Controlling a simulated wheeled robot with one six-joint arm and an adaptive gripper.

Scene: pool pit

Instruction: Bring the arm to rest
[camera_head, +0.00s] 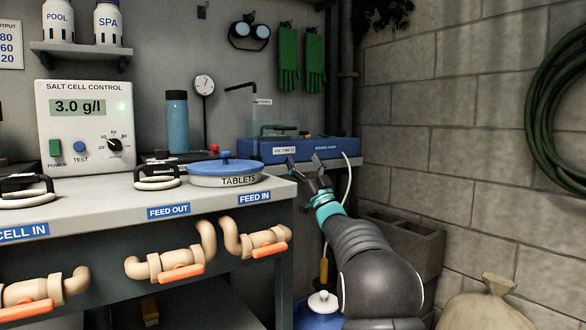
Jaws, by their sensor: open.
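My arm reaches up from the bottom right of the head view. My gripper (304,171) is at its far end, just off the right end of the bench. Its fingers are apart with nothing seen between them. In the picture it overlaps the front of the blue box (335,150) at the back; I cannot tell the gap between them. The tablets tub (225,179) with its blue lid stands on the bench to the left of my gripper. The lower part of the blue box is partly hidden by my gripper.
The grey bench (110,214) fills the left, with pipes and orange-handled valves (181,273) along its front. The salt cell control (88,125) stands at its back. Concrete blocks (405,237) and a sack (487,308) are right of my arm. A green hose (545,130) hangs on the wall.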

